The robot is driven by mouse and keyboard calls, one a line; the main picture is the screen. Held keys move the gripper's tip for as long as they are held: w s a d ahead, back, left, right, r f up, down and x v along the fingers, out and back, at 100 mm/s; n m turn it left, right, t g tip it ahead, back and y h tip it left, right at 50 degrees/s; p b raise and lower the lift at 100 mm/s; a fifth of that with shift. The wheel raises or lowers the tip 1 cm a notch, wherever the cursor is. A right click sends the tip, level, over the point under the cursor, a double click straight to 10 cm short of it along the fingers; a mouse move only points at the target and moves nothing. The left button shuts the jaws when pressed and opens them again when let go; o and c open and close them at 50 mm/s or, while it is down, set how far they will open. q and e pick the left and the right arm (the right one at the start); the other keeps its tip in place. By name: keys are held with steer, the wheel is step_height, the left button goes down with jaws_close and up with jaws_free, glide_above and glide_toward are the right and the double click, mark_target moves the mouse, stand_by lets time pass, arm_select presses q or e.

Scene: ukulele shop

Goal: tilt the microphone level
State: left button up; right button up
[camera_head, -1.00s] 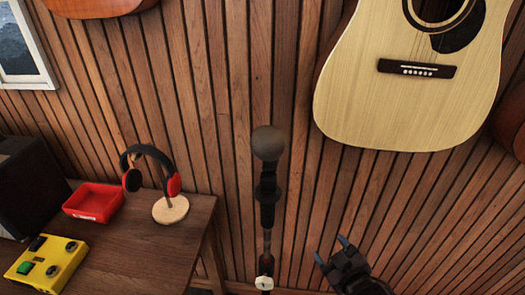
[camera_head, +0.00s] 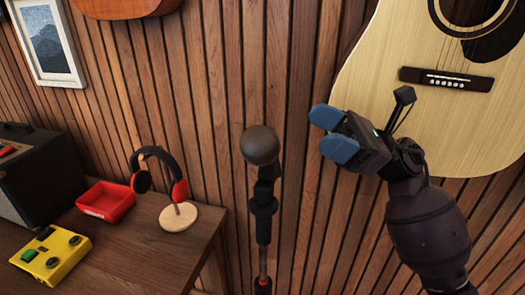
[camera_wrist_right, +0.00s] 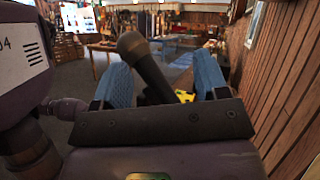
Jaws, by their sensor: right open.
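The microphone (camera_head: 260,146) has a dark round head and stands on a thin black stand (camera_head: 263,225) in the middle of the head view. Its head points up and toward me. My right gripper (camera_head: 331,132) is to the right of the microphone head, with blue fingertips apart and nothing between them. In the right wrist view the microphone (camera_wrist_right: 143,65) shows tilted between and beyond the two blue fingers (camera_wrist_right: 160,85), its lower part hidden by the gripper body. No contact shows. My left gripper is not in view.
A wooden table (camera_head: 150,255) at the left bears headphones on a stand (camera_head: 178,216), a red tray (camera_head: 105,214), a yellow pedal (camera_head: 62,265) and a black amplifier (camera_head: 40,175). A guitar (camera_head: 400,70) hangs on the slatted wall behind my right arm.

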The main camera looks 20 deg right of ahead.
mark_target(263, 152)
steer(key=a+n+g+h, duration=0.1)
steer(key=a+n, duration=0.1)
steer(key=a, duration=0.1)
steer(key=a+n+g+h+p, duration=0.1)
steer(key=a+n+h, duration=0.1)
steer(key=a+n, duration=0.1)
steer(key=s+a+f+n+g+h+p, duration=0.1)
steer(key=a+n+g+h, duration=0.1)
steer(key=a, duration=0.1)
steer(key=shift+a, duration=0.95)
